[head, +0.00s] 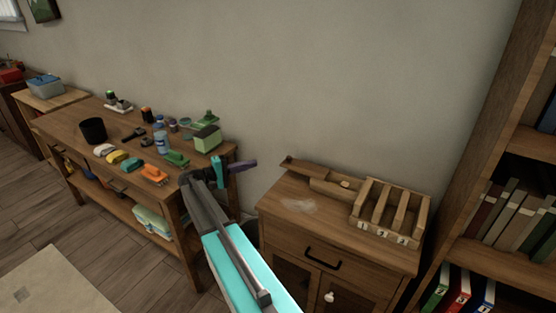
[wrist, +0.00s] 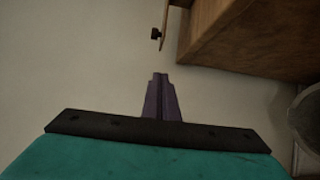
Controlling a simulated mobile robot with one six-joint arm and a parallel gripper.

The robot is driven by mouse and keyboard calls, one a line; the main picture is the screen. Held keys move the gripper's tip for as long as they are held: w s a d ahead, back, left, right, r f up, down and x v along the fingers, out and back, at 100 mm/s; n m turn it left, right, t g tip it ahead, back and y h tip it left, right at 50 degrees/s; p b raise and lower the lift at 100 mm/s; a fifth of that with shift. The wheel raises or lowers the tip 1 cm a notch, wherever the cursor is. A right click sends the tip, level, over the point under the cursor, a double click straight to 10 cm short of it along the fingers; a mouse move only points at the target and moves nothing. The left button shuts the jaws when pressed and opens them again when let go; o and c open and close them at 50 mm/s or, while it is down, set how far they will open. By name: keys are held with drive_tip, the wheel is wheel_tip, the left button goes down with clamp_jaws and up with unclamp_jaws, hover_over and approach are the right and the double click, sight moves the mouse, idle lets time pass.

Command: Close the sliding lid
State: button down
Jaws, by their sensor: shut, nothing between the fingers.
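A wooden box (head: 395,238) with open compartments marked 1, 2 and 3 stands on the right side of the small cabinet. A flat wooden piece with a pale knob (head: 345,184), which looks like the sliding lid, extends from the box's left side. Its exact fit with the box is too small to tell. My gripper (head: 246,165) is in the air left of the cabinet, apart from box and lid. Its purple fingers (wrist: 160,95) are together and empty in the wrist view.
The cabinet top (head: 290,215) is bare at the left front, with a pale smudge. A workbench (head: 70,125) with bottles, brushes and a black cup (head: 93,131) stands left. A bookcase (head: 490,130) rises close on the right. The wall is behind.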

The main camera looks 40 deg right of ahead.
drive_tip(key=shift+w+d+r, duration=0.15)
drive_tip(key=shift+r, duration=0.35)
drive_tip(key=shift+w+d+r, duration=0.1)
drive_tip(key=shift+d+r, duration=0.05)
drive_tip(key=shift+r, duration=0.3)
drive_tip(key=shift+d, duration=0.15)
drive_tip(key=s+d+p, duration=0.3)
drive_tip(key=s+d, duration=0.4)
drive_tip(key=d, duration=0.2)
drive_tip(key=shift+p, duration=0.4)
drive_tip(key=shift+a, duration=0.1)
